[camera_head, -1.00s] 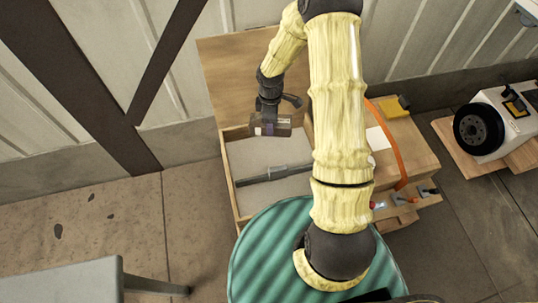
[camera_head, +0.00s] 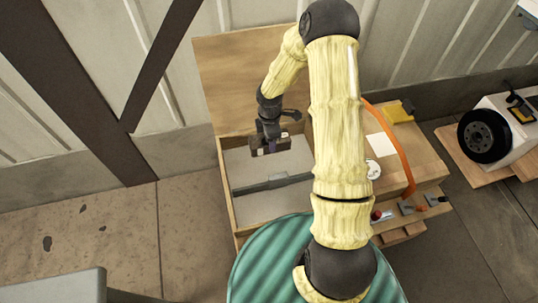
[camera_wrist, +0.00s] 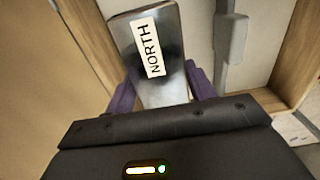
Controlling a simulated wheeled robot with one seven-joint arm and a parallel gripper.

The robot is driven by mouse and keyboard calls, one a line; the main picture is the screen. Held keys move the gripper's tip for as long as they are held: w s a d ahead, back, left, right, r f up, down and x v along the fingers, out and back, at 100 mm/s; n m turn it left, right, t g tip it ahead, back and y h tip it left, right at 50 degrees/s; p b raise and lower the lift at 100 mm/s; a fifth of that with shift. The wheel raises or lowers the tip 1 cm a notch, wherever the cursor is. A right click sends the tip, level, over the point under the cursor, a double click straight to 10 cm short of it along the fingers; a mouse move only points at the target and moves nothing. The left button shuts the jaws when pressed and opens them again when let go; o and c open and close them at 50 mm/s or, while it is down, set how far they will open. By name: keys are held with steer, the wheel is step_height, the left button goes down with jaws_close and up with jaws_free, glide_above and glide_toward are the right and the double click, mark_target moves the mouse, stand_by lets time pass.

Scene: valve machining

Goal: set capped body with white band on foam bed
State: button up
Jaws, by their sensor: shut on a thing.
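My gripper (camera_head: 270,150) is over the far part of an open wooden box. In the wrist view my gripper (camera_wrist: 161,88) has its purple fingers on both sides of a shiny metal body (camera_wrist: 178,45) and is shut on it. The body bears a white label band reading "NORTH" (camera_wrist: 152,47); whether it has a cap cannot be told. The pale grey foam bed (camera_head: 272,207) lines the box, and it also shows in the wrist view (camera_wrist: 262,55). I cannot tell whether the body touches the bed.
The box's wooden wall (camera_head: 225,185) surrounds the bed, and a grey bar (camera_head: 272,184) crosses it. The raised lid (camera_head: 235,75) stands behind. A bench with an orange strap (camera_head: 395,145) is to the right. A green ribbed round top (camera_head: 275,260) is in front.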

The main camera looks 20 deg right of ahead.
steer(key=shift+f+b, duration=0.45)
steer(key=shift+f, duration=1.15)
steer(key=shift+f, duration=0.15)
steer(key=shift+f+b, duration=1.1)
steer(key=shift+f, duration=1.25)
steer(key=shift+f, duration=0.2)
steer(key=o, duration=1.6)
steer(key=shift+o, duration=0.2)
step_height(320, 180, up, 12)
steer(key=p, duration=0.4)
steer(key=shift+r+p, duration=0.15)
steer(key=shift+p, duration=0.2)
